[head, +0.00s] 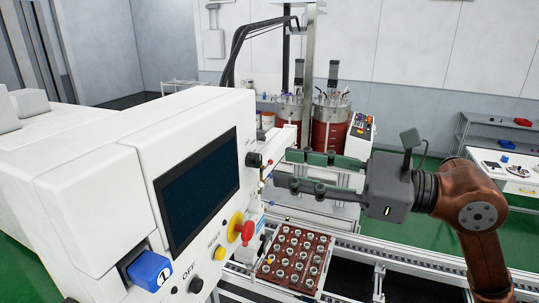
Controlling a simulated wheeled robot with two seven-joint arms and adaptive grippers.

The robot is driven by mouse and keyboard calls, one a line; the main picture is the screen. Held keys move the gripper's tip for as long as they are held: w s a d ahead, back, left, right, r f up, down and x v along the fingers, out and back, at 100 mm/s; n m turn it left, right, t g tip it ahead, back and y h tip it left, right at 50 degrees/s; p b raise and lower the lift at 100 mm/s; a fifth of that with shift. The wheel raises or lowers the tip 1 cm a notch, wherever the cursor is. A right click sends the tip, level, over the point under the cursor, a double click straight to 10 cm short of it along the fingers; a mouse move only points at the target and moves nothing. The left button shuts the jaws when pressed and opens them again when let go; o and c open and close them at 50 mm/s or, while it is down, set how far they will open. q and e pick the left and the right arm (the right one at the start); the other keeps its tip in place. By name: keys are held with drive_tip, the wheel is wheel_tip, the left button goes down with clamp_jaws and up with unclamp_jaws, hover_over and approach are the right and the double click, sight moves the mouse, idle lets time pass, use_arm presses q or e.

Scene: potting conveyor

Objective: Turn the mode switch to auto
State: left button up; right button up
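A white control cabinet with a dark screen (200,188) fills the left half of the head view. A black knob (254,160) sticks out at the upper right of the panel, beside the screen; it looks like the mode switch, but its label and setting cannot be read. My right gripper (281,167) reaches in from the right, its two long dark fingers one above the other with a clear gap between them. It is open and empty. Its fingertips point at the black knob and look just short of it. My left gripper is not in view.
A red tray (293,258) of small round parts sits on the conveyor under my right arm.

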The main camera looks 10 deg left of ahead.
sight(260, 162)
drive_tip(key=a, duration=0.1)
drive_tip(key=a+p, duration=0.1)
drive_tip(key=a, duration=0.2)
drive_tip(key=shift+w+a+r, duration=0.1)
drive_tip(key=shift+w+r, duration=0.05)
drive_tip(key=shift+w, duration=0.2)
drive_tip(key=shift+w+a+p, duration=0.15)
drive_tip(key=shift+a+p, duration=0.2)
drive_tip(key=shift+a, duration=0.05)
clamp_jaws()
